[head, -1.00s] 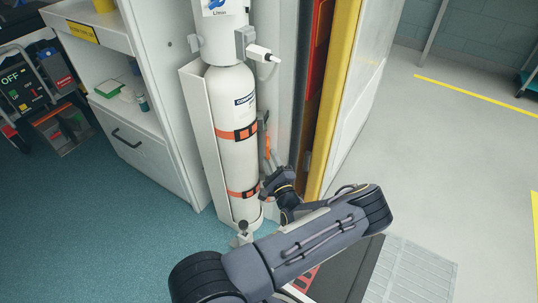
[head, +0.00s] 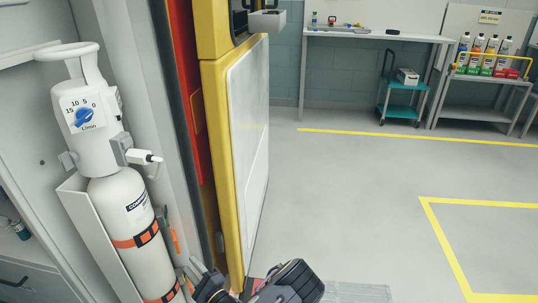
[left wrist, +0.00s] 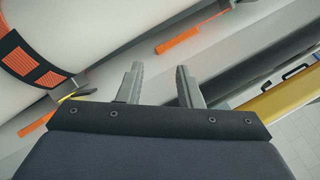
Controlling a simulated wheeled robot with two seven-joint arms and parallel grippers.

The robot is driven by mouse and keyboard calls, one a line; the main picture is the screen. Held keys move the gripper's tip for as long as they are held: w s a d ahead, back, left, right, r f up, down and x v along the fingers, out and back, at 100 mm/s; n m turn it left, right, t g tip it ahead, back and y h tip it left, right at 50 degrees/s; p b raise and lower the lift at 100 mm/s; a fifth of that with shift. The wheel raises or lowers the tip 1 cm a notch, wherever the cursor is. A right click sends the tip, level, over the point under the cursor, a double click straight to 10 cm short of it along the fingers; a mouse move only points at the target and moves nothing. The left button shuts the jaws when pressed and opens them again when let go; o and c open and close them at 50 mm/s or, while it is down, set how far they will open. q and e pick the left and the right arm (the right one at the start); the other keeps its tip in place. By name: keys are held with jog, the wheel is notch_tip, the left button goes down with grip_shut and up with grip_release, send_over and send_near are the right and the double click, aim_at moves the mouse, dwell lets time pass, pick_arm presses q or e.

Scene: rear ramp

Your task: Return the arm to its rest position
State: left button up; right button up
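My left arm (head: 289,284) shows at the bottom of the head view, dark and jointed, cut off by the lower edge. My left gripper (head: 192,268) is low beside the white gas cylinder (head: 121,204), to its right. In the left wrist view the two grey fingers of the left gripper (left wrist: 159,86) stand apart with nothing between them. The cylinder (left wrist: 100,22) and its orange-and-black strap (left wrist: 27,56) lie beyond and to the left of the fingers there. My right gripper is in neither view.
The cylinder stands in a white holder (head: 88,238) by the doorway. A yellow-edged door panel (head: 226,130) rises close to the right of my gripper. Open grey floor (head: 350,190) spreads farther right. A workbench (head: 375,34) and a teal cart (head: 396,112) stand at the back.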

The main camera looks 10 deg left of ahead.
pick_arm(q)
jog(key=s+a+r+n+g+h, duration=0.1)
jog(key=s+r+n+g+h, duration=0.3)
jog(key=s+n+g, duration=0.3)
jog(key=s+r+n+g+h, duration=0.4)
jog(key=s+n+g, duration=0.2)
jog(key=s+g, duration=0.25)
jog(key=s+d+r+n+t+h, duration=0.1)
jog(key=s+d+r+t+h, duration=0.35)
jog(key=d+r+h, duration=0.3)
jog(key=s+d+r+t+h, duration=0.4)
jog(key=d+r+t+h, duration=0.2)
jog(key=d+r, duration=0.3)
notch_tip(320, 180, up, 32)
jog(key=p, duration=3.1)
jog(key=shift+d+p, duration=0.35)
